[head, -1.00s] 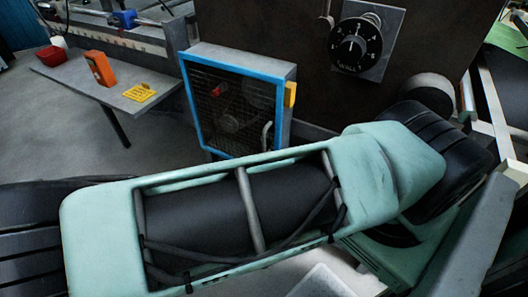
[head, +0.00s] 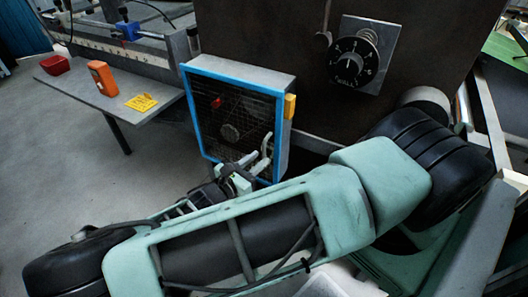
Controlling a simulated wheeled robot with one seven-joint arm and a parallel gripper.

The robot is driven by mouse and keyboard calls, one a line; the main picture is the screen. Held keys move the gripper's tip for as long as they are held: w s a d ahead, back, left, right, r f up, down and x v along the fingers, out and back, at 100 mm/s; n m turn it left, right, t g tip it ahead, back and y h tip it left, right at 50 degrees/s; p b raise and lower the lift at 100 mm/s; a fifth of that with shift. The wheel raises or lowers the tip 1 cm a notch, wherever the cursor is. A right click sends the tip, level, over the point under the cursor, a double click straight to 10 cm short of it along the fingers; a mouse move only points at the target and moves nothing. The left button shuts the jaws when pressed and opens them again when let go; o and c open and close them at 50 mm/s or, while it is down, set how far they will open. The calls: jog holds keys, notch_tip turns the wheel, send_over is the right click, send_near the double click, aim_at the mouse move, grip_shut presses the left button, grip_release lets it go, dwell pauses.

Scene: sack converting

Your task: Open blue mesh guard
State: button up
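The blue mesh guard (head: 188,108) is a blue frame with dark wire mesh on the front of a grey box, at the centre left of the head view. It looks shut. A red part and a round part show behind the mesh. A yellow block (head: 290,106) sits on the box's right side.
A grey side table (head: 75,88) at left holds a red bowl (head: 56,65), an orange device (head: 102,77) and a yellow card (head: 142,103). A dark panel with a dial (head: 353,60) stands right of the guard. Grey floor (head: 60,160) is open at left.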

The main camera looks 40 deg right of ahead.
aim_at(264, 155)
jog(key=shift+w+d, duration=0.15)
jog(key=shift+d, duration=0.75)
jog(key=shift+w+d, duration=0.15)
jog(key=shift+d, duration=0.75)
grip_shut()
